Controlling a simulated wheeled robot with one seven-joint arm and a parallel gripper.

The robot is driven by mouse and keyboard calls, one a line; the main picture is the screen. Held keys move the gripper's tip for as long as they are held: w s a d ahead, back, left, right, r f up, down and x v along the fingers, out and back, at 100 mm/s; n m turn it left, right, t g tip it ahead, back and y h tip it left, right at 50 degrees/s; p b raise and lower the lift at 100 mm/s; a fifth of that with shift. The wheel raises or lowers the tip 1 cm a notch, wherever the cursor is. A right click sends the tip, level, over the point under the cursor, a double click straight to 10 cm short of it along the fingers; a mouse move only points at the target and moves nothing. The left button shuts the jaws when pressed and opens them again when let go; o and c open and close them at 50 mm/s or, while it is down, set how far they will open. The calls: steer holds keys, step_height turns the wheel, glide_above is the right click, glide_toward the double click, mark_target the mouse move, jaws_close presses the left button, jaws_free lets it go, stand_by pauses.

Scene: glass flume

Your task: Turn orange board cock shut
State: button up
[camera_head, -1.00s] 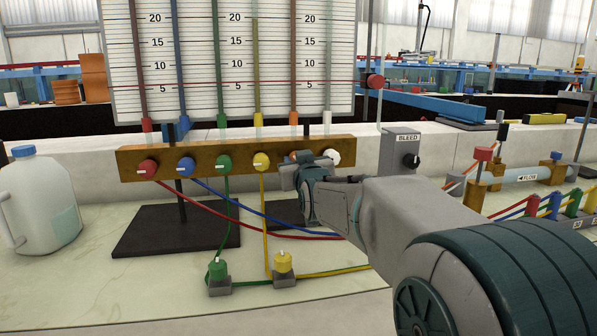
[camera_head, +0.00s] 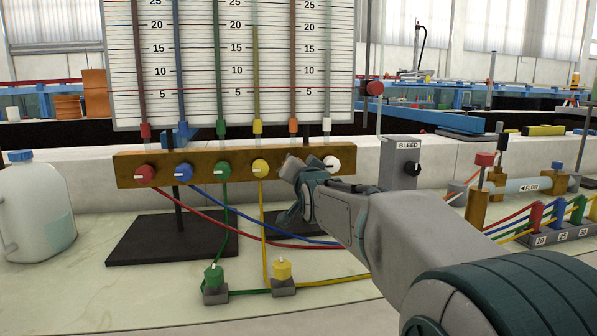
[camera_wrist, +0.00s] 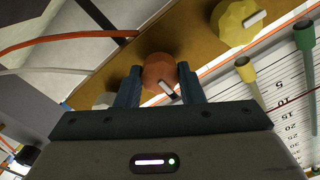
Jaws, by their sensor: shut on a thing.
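The orange board cock (camera_wrist: 158,72) sits on the brown wooden rail (camera_wrist: 196,36) in the wrist view. My gripper (camera_wrist: 160,82) has one finger on each side of the knob and is shut on it. Its white pointer shows between the fingers, slanting to the lower right, roughly across the rail toward the scale board. In the head view my gripper (camera_head: 293,168) covers nearly all of the orange cock, below the orange tube's foot.
The yellow cock (camera_head: 260,167) and white cock (camera_head: 332,163) are the close neighbours on the rail. The scale board (camera_head: 230,60) stands behind. Coloured hoses run below, near the green (camera_head: 214,276) and yellow (camera_head: 282,270) bench valves. The bleed box (camera_head: 400,160) stands right.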

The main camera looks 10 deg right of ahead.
steer(key=shift+f, duration=0.1)
stand_by(0.4)
steer(key=o, duration=1)
steer(key=s+p, duration=0.2)
steer(key=s, duration=1.1)
steer(key=shift+s, duration=0.4)
